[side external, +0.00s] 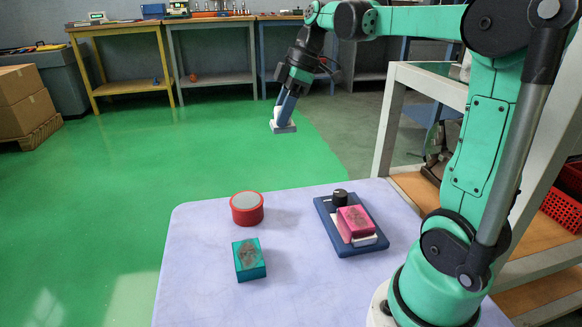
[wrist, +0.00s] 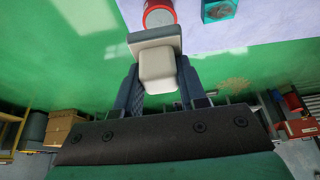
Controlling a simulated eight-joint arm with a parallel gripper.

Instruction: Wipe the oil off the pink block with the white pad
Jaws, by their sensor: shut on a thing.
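My gripper (side external: 287,106) is shut on the white pad (side external: 283,126) and holds it in the air, high above and beyond the far edge of the table. The white pad (wrist: 157,65) also shows between the fingers in the wrist view. The pink block (side external: 355,223) sits on a dark blue fixture (side external: 333,212) with a black knob, at the right of the table. A dark brownish smear, which looks like oil, shows on its top. The pad is well apart from the block. The pink block is not in the wrist view.
A teal block (side external: 249,260) with a dark smear on top stands at the left front of the table (side external: 295,215). A round red container with a grey top (side external: 246,208) stands behind it. The table between these and the fixture is clear. A shelf rack (side external: 400,120) stands at the right.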

